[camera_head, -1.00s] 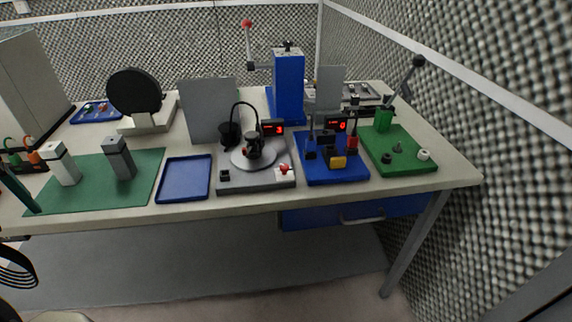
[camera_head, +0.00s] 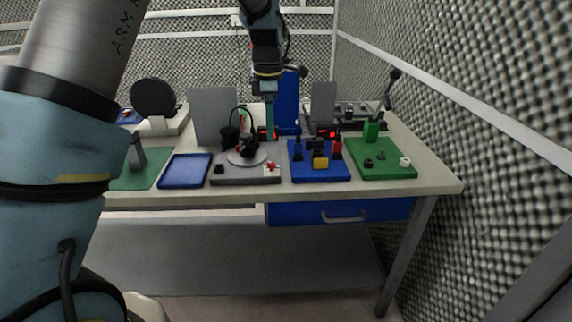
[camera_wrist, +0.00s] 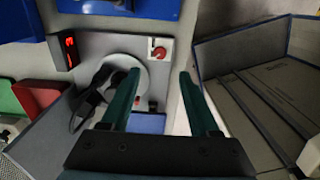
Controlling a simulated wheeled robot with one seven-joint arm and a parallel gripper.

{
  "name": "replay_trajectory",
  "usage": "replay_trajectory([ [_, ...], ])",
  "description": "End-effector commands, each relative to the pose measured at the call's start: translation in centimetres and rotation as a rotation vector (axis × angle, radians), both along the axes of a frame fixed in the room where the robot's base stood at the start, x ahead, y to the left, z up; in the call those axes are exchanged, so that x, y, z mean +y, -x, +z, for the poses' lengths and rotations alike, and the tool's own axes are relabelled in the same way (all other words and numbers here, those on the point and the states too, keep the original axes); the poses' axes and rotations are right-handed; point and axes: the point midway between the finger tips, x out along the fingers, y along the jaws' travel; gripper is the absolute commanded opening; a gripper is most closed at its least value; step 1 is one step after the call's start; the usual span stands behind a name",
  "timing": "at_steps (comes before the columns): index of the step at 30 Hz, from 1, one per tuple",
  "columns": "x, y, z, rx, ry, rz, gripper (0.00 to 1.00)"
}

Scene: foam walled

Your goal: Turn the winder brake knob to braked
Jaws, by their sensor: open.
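The winder appears to be the grey station (camera_head: 232,181) with a round light disc (camera_head: 246,157) and a black curved arm. A small red knob (camera_head: 270,166) sits on a white plate at its front right corner. In the wrist view the knob (camera_wrist: 160,53) lies beyond my fingertips, between their lines. My gripper (camera_wrist: 159,74) is open and empty, pointing down over the station. In the head view my gripper (camera_head: 270,136) hangs behind the knob, apart from it. The knob's markings are too small to read.
A blue station (camera_head: 318,174) stands right of the winder, a green one (camera_head: 383,172) beyond it. A blue tray (camera_head: 185,171) lies left. An upright grey panel (camera_head: 212,112) and a red-lit display (camera_wrist: 69,47) stand close to my gripper.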

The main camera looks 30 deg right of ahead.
Motion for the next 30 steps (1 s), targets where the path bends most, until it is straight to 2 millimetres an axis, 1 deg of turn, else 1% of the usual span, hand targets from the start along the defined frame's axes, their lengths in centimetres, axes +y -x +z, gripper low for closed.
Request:
replay_trajectory([
  [5,0.1,0.0,-2.1,0.002,-0.002,0.003,0.62],
  [12,0.2,0.0,-6.6,0.003,-0.004,0.002,0.62],
  [15,0.2,0.0,-8.2,0.002,-0.003,0.002,0.62],
  [18,0.1,0.0,-9.3,0.0,-0.001,0.001,0.62],
  [24,0.1,0.0,-10.4,-0.001,0.0,0.0,0.62],
  [30,0.1,0.0,-10.5,-0.001,0.0,0.0,0.62],
])
